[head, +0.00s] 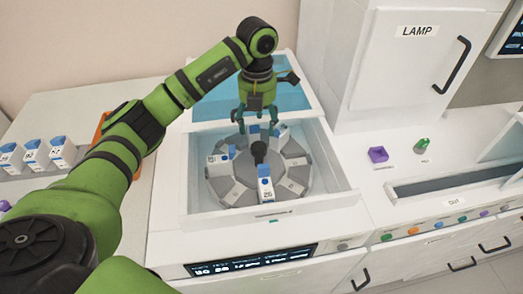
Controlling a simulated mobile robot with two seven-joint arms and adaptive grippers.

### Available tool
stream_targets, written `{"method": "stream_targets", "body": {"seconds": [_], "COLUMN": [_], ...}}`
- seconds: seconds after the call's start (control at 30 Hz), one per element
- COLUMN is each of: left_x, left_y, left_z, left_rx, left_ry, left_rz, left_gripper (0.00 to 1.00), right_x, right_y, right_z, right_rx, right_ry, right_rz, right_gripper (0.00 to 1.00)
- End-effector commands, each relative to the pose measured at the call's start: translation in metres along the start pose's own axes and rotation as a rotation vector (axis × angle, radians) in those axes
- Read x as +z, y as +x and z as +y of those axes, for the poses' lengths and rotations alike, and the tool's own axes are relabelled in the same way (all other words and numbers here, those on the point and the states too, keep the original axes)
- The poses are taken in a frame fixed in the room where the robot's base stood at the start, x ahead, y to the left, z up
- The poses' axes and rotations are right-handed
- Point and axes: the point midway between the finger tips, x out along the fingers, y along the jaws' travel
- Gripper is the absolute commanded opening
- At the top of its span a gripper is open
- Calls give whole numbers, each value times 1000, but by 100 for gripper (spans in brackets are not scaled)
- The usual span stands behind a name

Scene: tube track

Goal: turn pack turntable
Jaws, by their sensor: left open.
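The pack turntable (237,193) is a grey round disc with wedge-shaped sections and a dark knob (259,150) at its centre. It sits inside a white open-topped well (172,186). Several white packs with blue tops stand on it, one at the front (265,185). I cannot tell whether a finger touches a pack there. The gripper partly hides the far packs. My right gripper is not in view.
A blue translucent lid (210,107) stands behind the well. Several white-and-blue packs (35,153) stand at the left. A white LAMP cabinet (405,60) rises at the back right.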

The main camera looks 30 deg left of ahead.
Motion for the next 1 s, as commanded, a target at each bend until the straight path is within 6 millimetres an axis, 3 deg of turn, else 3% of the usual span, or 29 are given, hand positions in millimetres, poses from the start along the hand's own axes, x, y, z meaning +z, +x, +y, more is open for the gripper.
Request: {"method": "stream_targets", "body": {"seconds": [0.03, 0.17, 0.33, 0.53, 0.73, 1.0], "left_x": [0, 0, 0, -1, 0, 0], "left_y": [12, 20, 32, 62, 84, 89], "left_z": [0, 0, 0, -1, -1, 0], "left_rx": [0, -1, -1, -2, -1, -1], "left_ry": [0, 0, 1, 1, 0, 1], "left_rz": [-1, -1, 3, 4, 2, 0], "left_gripper": [68, 68, 68, 68, 68, 68], "right_x": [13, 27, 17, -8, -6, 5], "right_y": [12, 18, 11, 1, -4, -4], "right_z": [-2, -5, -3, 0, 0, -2], "right_rx": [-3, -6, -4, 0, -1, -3], "right_ry": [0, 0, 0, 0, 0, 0], "right_rz": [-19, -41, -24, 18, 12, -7], "right_gripper": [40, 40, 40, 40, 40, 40]}}
